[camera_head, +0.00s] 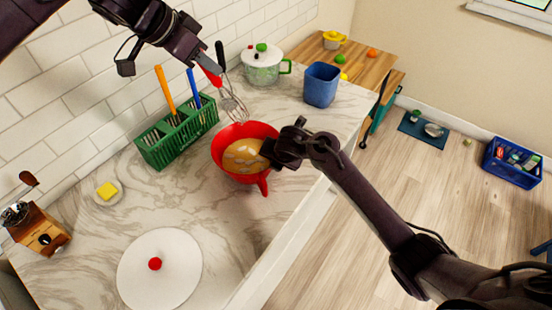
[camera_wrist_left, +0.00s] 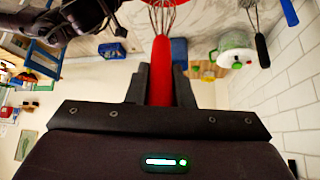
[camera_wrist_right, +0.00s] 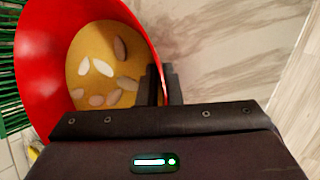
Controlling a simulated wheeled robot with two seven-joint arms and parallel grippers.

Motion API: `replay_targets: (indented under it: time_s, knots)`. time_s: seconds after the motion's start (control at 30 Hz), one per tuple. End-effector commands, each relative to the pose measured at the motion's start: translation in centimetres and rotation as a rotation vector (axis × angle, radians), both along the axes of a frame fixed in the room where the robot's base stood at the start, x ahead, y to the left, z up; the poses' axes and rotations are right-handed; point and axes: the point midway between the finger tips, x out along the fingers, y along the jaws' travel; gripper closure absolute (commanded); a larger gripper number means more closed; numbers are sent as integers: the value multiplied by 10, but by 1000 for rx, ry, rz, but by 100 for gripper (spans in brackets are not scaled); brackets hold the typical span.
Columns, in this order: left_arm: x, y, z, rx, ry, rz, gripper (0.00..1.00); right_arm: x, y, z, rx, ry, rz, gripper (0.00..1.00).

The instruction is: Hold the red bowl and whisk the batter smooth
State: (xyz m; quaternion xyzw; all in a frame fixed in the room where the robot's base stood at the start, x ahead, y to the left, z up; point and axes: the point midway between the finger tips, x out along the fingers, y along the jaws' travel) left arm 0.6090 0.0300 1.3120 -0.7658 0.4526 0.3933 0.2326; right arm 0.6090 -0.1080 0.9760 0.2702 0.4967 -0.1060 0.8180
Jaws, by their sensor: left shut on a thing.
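The red bowl (camera_head: 226,131) stands on the marble counter with tan batter (camera_head: 243,155) in it. In the right wrist view, several pale lumps show in the batter (camera_wrist_right: 92,68) inside the bowl (camera_wrist_right: 32,72). My right gripper (camera_head: 270,151) is shut on the bowl's right rim, its fingers (camera_wrist_right: 164,84) on either side of the wall. My left gripper (camera_head: 205,62) is shut on the red handle of the whisk (camera_head: 235,108). The whisk's wires hang above the bowl's back edge, apart from the batter. The red handle (camera_wrist_left: 160,72) fills the left wrist view's jaws.
A green rack (camera_head: 175,137) with utensils stands left of the bowl. A black-handled whisk (camera_head: 220,55) is close behind the held whisk. A lidded pot (camera_head: 262,66) and blue container (camera_head: 321,85) stand behind. A white lid (camera_head: 160,270) lies in front, with bare marble around it.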

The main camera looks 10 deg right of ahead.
Motion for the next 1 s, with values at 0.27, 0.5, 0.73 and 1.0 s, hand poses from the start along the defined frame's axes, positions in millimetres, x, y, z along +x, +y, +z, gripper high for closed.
replay_targets:
  time_s: [0.27,0.5,0.73,1.0]
  knots:
    - [0,0,0,-1,0,0,100,0,-1,0,-1,1,-4,100]
    - [0,0,0,-1,0,0,100,0,-2,-1,-1,1,-4,100]
    - [0,0,0,-1,0,0,100,0,-2,-1,-2,2,-4,100]
    - [0,0,0,-1,0,0,100,0,-2,0,-1,1,-4,82]
